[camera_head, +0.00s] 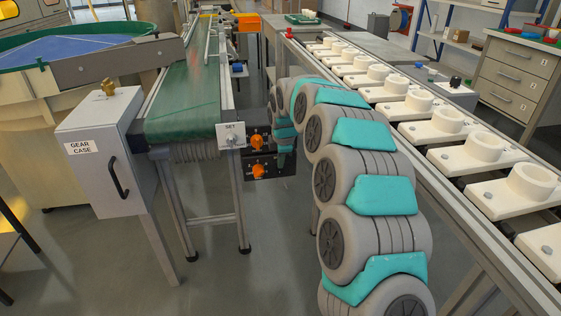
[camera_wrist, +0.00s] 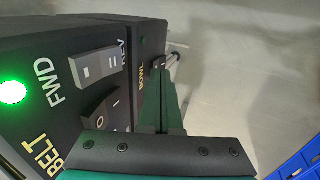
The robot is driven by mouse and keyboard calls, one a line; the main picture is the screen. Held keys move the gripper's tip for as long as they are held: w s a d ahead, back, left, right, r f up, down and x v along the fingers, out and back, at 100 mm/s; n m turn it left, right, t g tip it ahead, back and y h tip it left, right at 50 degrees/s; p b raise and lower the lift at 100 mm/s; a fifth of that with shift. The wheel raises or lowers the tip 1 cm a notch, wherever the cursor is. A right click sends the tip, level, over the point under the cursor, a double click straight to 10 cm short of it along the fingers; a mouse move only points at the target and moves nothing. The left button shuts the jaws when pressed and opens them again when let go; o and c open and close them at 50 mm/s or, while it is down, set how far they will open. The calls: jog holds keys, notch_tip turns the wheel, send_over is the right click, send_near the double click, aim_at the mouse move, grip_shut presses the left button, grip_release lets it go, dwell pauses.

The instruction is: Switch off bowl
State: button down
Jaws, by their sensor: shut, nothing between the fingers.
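The feeder bowl (camera_head: 75,55), with a blue inside and green rim, stands at the far left in the head view. A black control panel (camera_head: 262,153) with orange knobs sits at the belt's end. In the wrist view the panel (camera_wrist: 40,40) has BOWL lettering (camera_wrist: 141,80), partly beside my fingers. The bowl's own switch cannot be made out. A FWD/REV rocker (camera_wrist: 97,65) and an O/I rocker (camera_wrist: 103,108) show near BELT lettering. My gripper (camera_wrist: 162,92) is shut and empty, close along the panel's face; contact cannot be told. It also shows beside the panel in the head view (camera_head: 285,146).
A green lamp (camera_wrist: 12,92) is lit on the panel. The green conveyor belt (camera_head: 190,95) and grey gear case (camera_head: 104,160) are left of my arm. A row of white holders (camera_head: 445,120) runs along the right. Grey floor (camera_head: 225,285) is open between.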

jog(key=v, duration=0.7)
jog(key=shift+s+r, duration=0.2)
jog(key=shift+r, duration=0.15)
jog(key=s+d+f+m+g, duration=0.1)
jog(key=s+d+m, duration=0.4)
jog(key=s, duration=1.2)
jog(key=s+d+f+m+g, duration=0.2)
jog(key=s+m, duration=0.6)
jog(key=s, duration=0.9)
jog(key=s+d+f+m+g, duration=0.1)
jog(key=s+d+m+g, duration=0.2)
jog(key=s, duration=1.5)
jog(key=d+m, duration=0.4)
jog(key=shift+d+f+h, duration=0.2)
jog(key=shift+d+h, duration=0.15)
jog(key=shift+h, duration=0.05)
